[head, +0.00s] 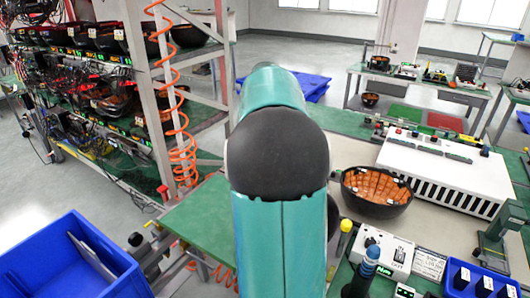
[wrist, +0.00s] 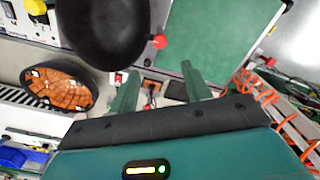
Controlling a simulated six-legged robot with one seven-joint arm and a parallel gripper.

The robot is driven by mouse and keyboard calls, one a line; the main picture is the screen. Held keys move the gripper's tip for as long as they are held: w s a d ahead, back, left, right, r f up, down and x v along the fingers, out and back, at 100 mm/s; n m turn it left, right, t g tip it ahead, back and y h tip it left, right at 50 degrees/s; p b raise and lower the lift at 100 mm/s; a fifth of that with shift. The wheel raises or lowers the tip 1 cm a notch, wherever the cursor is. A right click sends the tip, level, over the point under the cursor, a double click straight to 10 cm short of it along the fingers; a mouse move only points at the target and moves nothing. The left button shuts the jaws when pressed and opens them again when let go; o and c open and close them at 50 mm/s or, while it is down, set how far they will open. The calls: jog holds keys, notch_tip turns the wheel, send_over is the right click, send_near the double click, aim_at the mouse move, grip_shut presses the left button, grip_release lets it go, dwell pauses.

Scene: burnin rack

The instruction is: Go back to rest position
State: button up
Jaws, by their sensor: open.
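My gripper (wrist: 160,88) shows in the wrist view with its two green fingers spread apart. Nothing is visible held between them. In the head view my teal arm with its black joint fills the middle, and the gripper is hidden. A dark bowl with an orange inside (head: 376,190) sits on the bench at right in the head view. It also shows in the wrist view (wrist: 60,90), left of the gripper and apart from it.
A white slotted unit (head: 447,168) stands behind the bowl. A white switch box (head: 384,254) is in front of it. A blue crate (head: 62,262) is at lower left. A rack post with coiled orange hoses (head: 182,150) stands close on my arm's left.

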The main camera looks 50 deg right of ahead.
dwell(0.3)
jog(key=w+a+r+n+t, duration=0.1)
jog(key=a+r+n, duration=0.15)
jog(key=a, duration=0.85)
jog(key=w+a+r+n+t, duration=0.1)
jog(key=a+n, duration=0.2)
jog(key=a, duration=0.9)
jog(key=s+a+f+n+t, duration=0.1)
jog(key=s+a+f+n, duration=0.1)
jog(key=a, duration=0.7)
jog(key=s+a+f+n+t, duration=0.2)
jog(key=s+a+f+n, duration=0.1)
jog(key=s+a, duration=0.4)
jog(key=shift+s+a+f+t, duration=0.3)
jog(key=shift+a+f, duration=0.15)
jog(key=shift+a, duration=0.65)
jog(key=shift+n, duration=0.25)
jog(key=shift+c, duration=1.3)
jog(key=shift+d, duration=0.25)
